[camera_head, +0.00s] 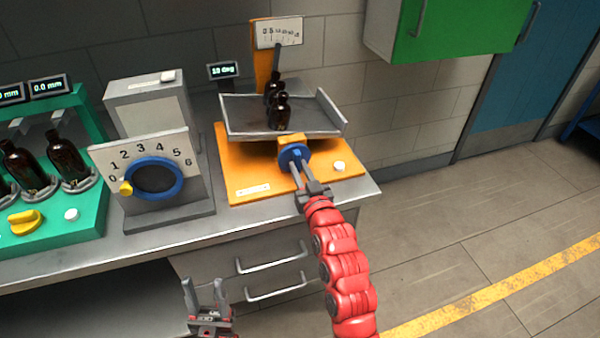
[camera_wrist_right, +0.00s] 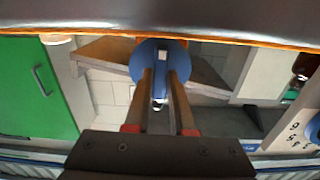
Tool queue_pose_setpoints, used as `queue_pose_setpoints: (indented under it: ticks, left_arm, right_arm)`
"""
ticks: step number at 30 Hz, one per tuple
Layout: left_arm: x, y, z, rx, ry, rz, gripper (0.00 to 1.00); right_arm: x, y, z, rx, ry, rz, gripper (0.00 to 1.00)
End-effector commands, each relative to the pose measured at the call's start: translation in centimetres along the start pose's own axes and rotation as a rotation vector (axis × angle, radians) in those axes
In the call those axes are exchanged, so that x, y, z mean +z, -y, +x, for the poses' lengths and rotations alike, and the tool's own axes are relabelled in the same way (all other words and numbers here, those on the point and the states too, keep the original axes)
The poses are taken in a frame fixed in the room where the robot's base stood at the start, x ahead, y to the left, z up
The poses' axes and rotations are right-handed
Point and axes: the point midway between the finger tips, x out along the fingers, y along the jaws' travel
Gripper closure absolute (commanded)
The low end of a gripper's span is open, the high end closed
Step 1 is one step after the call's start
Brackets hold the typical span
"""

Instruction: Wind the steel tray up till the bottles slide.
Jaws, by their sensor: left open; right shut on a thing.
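The steel tray (camera_head: 240,112) sits on the orange tilt stand (camera_head: 221,160) on the bench, slightly tilted. Two dark amber bottles (camera_head: 279,112) stand upright on it, close together, one behind the other. A small display (camera_head: 223,71) beside it seems to read 10 deg. A pointer stands before the white scale (camera_head: 279,32) behind the tray. My right gripper (camera_head: 296,165) is shut on the blue knob (camera_head: 289,152) at the stand's front; the knob (camera_wrist_right: 142,62) also shows between the fingers in the right wrist view. My left gripper (camera_head: 205,298) is open and empty, low before the drawers.
A grey stand with a 0 to 6 dial (camera_head: 155,178) is left of the tilt stand. Further left, a green rig (camera_head: 95,205) holds several amber bottles. A green cabinet (camera_head: 455,28) hangs at upper right. The floor (camera_head: 450,230) at right is clear.

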Motion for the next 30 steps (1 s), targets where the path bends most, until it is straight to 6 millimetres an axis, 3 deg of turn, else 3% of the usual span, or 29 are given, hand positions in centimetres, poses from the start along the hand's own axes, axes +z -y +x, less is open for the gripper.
queue_pose_setpoints:
  ticks: [20,21,24,25,30]
  left_arm:
    - [0.07,-0.02,-0.4,0.0,0.0,0.0,0.5]
    - [0.07,-0.02,-0.41,0.0,0.0,0.0,0.5]
    - [0.07,-0.02,-0.4,0.0,0.0,0.0,0.5]
    - [0.06,-0.02,-0.4,0.0,0.0,0.0,0.5]
    - [0.06,-0.02,-0.39,0.0,0.0,0.0,0.5]
  right_arm:
    - [0.27,0.01,-0.02,0.0,0.005,0.057,1.0]
    - [0.27,0.01,-0.01,0.0,0.005,0.056,0.7]
    - [0.2,0.0,-0.01,0.0,0.004,0.056,0.52]
    - [0.19,0.0,-0.01,0.0,0.004,0.056,0.47]
    - [0.12,0.0,-0.01,0.0,0.002,0.056,0.47]
